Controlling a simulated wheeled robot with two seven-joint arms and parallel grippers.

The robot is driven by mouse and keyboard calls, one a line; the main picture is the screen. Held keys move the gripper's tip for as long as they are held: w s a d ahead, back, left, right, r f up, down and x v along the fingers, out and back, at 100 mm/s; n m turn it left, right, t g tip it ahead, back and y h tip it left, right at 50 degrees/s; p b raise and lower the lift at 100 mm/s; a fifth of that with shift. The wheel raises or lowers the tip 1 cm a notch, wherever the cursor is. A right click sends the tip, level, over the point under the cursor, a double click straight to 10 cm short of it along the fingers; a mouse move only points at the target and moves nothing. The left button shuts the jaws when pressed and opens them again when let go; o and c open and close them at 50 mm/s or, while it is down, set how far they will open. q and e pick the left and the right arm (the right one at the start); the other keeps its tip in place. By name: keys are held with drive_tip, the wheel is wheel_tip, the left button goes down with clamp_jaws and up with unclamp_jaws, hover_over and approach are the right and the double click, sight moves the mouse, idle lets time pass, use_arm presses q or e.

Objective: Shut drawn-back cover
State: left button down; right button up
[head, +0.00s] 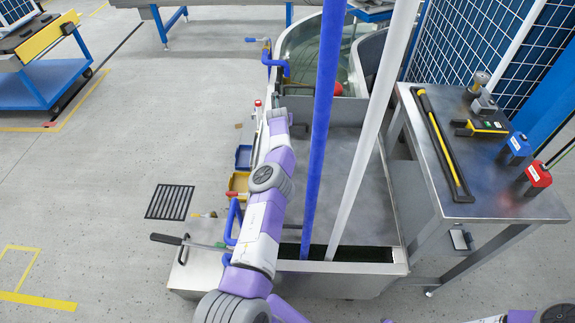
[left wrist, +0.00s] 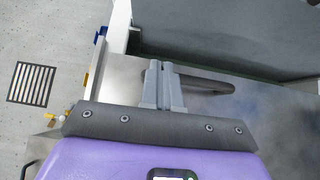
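A wide flat grey panel (head: 358,195), which looks like the drawn-back cover, lies at the near side of the station in the head view. Beyond its far edge the curved tank (head: 305,50) is open. My left gripper (left wrist: 161,66) shows in the left wrist view with its two grey fingers close together, above a bare metal surface. A dark handle-like bar (left wrist: 210,84) runs right from behind the fingers; I cannot tell whether they touch it. My left arm hides part of the station's left side in the head view. My right gripper is out of view.
A blue pole (head: 321,130) and a white pole (head: 373,130) rise from a dark slot at the panel's near end. A metal table (head: 465,170) with tools stands right. A lever (head: 167,239) juts out left. The floor left of the station is mostly clear, with a drain grate (head: 170,201).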

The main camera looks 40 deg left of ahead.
use_arm(q)
drive_tip(key=shift+w+d+f, duration=0.3)
drive_tip(key=shift+d+f, duration=0.3)
drive_tip(key=shift+f, duration=0.3)
drive_tip(key=shift+s, duration=0.1)
